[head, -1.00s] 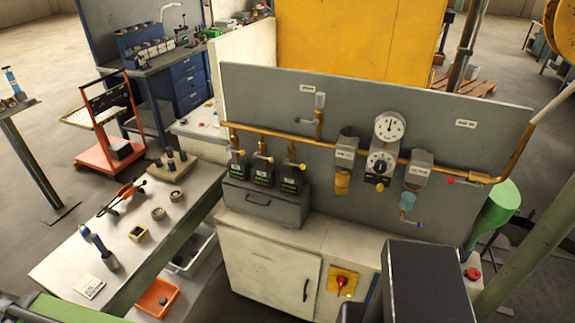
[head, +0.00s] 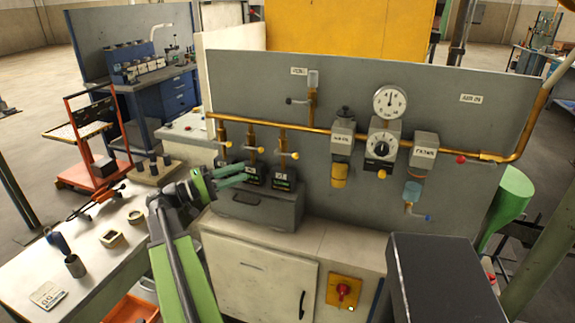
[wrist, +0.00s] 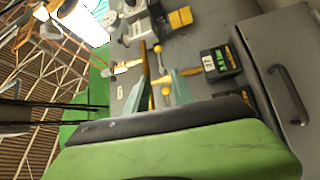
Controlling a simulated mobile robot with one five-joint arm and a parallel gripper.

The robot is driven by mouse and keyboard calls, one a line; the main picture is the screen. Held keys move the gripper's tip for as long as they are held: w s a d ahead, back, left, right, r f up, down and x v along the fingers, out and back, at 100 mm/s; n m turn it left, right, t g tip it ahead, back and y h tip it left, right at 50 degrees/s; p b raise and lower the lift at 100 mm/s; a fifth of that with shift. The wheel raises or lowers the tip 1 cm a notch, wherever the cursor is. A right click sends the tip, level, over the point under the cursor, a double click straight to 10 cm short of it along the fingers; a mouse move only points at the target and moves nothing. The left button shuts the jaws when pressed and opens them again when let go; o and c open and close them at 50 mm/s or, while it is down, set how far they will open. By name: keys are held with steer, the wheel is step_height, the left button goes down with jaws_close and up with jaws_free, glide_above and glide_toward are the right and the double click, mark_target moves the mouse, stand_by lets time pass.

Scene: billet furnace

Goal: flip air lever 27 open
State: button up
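Three air levers with yellow knobs hang on short brass drops under the pipe on the grey panel: a left one (head: 228,145), a middle one (head: 260,150) and a right one (head: 295,156). Black labelled boxes sit below them. I see no clear contact.
The brass pipe (head: 360,136) carries a gauge (head: 390,101), a regulator and filters to the right. A grey drawer box (head: 256,208) stands below the levers on a cream cabinet (head: 258,270). A workbench (head: 90,255) with small parts is at left.

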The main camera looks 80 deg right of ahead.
mark_target(288, 155)
steer(key=p+x, duration=0.2)
steer(key=x, duration=1.5)
steer(key=shift+d+r, duration=0.1)
steer(key=shift+d, duration=0.1)
jaws_close()
steer(key=shift+s, duration=0.15)
stand_by(0.4)
